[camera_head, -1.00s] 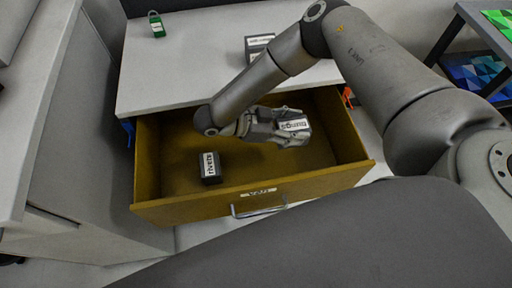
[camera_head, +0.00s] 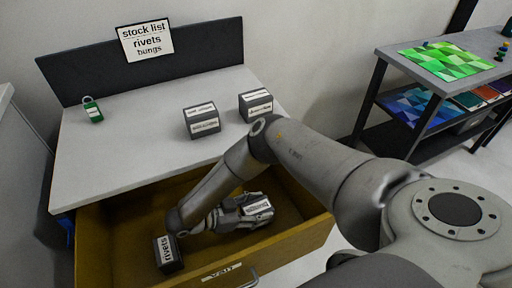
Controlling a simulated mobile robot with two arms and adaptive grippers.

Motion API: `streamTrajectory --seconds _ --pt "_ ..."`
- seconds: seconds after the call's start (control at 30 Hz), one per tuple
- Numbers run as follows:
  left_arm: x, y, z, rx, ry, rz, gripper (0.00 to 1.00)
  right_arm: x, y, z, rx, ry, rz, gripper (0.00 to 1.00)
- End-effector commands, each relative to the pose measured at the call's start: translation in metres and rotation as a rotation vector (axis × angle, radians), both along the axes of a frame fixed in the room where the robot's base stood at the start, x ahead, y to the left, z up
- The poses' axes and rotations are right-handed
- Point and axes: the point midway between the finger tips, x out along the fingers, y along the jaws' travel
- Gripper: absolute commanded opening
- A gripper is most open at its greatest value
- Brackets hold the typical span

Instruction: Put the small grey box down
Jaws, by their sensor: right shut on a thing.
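The small grey box with a white label (camera_head: 259,208) is in my right gripper, inside or just above the open drawer (camera_head: 106,246). Its label reads "bungs" in the earlier frame and is too small to read now. My right gripper (camera_head: 246,206) is shut on this box, its fingers along the box's sides. I cannot tell whether the box touches the drawer floor. Another dark grey box labelled "rivets" (camera_head: 167,254) stands in the drawer to the left. My right forearm hides part of the drawer. My left gripper is not in view.
Two grey labelled boxes (camera_head: 202,122) (camera_head: 256,105) and a green padlock (camera_head: 93,110) stand on the worktop (camera_head: 130,150). A sign (camera_head: 145,40) behind reads "stock list, rivets, bungs". A shelf unit (camera_head: 385,52) stands at right. The drawer's front right is clear.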

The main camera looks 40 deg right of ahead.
Motion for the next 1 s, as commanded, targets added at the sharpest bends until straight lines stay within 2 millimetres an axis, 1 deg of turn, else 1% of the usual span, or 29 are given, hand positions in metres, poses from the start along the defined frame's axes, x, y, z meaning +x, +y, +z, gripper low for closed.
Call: streamTrajectory --seconds 0.03,0.1,0.2,0.47,0.57,0.6,0.73,0.77,1.0 --pt "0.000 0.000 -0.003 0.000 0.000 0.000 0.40 -0.002 0.000 -0.010 -0.001 0.006 -0.002 0.23" --pt "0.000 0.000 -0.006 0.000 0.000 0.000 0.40 -0.002 0.000 -0.021 0.000 0.004 -0.002 0.23" --pt "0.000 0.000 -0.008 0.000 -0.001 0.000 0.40 -0.002 0.000 -0.030 -0.001 0.003 -0.001 0.23" --pt "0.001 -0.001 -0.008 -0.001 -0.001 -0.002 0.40 -0.001 0.000 -0.030 -0.001 0.002 -0.001 0.23" --pt "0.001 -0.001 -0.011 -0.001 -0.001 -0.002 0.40 -0.001 0.000 -0.034 -0.001 0.002 -0.001 0.23" --pt "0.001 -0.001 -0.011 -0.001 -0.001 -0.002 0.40 -0.001 0.000 -0.034 0.000 0.002 0.000 0.53" --pt "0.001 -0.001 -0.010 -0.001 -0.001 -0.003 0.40 -0.001 0.000 -0.033 0.000 0.002 0.000 0.69" --pt "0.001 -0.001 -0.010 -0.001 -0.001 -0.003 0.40 -0.001 0.000 -0.033 0.000 0.002 0.000 0.73" --pt "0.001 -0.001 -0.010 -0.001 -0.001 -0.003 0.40 -0.001 0.000 -0.033 0.000 0.002 0.000 0.73"
